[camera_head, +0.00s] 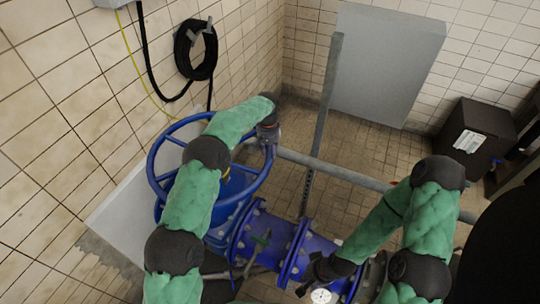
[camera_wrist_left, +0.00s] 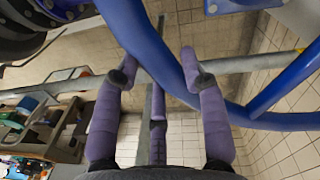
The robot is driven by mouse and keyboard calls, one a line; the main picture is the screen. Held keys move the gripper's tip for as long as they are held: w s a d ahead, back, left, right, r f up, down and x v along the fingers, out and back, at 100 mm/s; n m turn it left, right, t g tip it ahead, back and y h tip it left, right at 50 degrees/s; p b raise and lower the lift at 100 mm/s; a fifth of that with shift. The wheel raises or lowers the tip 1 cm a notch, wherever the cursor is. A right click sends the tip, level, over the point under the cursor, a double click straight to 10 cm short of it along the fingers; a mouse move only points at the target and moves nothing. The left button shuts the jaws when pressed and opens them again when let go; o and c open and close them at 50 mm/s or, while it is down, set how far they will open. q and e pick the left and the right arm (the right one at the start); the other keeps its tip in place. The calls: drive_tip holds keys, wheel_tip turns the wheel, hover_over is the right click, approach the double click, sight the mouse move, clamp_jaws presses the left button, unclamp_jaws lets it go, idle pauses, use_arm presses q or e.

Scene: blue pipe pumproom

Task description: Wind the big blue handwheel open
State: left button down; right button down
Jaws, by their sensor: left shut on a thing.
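The big blue handwheel (camera_head: 153,160) sits on blue pipework at the left of the head view. My left gripper (camera_head: 268,138) is at its right-hand rim, with my green-sleeved arm reaching across the wheel. In the left wrist view, the blue rim (camera_wrist_left: 160,62) runs between the purple fingers of my left gripper (camera_wrist_left: 160,75), which is shut on it. My arm hides part of the wheel's middle. My right gripper (camera_head: 316,270) is low beside the blue pipe, apart from the handwheel; its fingers are too dark and small to read.
A blue flanged pipe (camera_head: 268,232) runs right from below the wheel, with a round gauge (camera_head: 320,296) near it. A grey pipe (camera_head: 335,169) and upright post (camera_head: 325,110) stand behind. A coiled black hose (camera_head: 196,50) hangs on the tiled wall.

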use_arm(q)
drive_tip(key=shift+w+a+r, duration=0.1)
drive_tip(key=shift+w+r, duration=0.15)
drive_tip(key=shift+w, duration=0.1)
drive_tip(key=c, duration=1.1)
unclamp_jaws()
drive_tip(key=o, duration=0.4)
drive_tip(key=shift+w+f, duration=0.1)
drive_tip(key=shift+w, duration=0.05)
drive_tip(key=shift+w+f, duration=0.1)
drive_tip(key=shift+f, duration=0.05)
drive_tip(key=shift+s, duration=0.2)
drive_tip(key=r, duration=1.2)
drive_tip(key=shift+w+a, duration=0.1)
drive_tip(key=shift+a, duration=0.25)
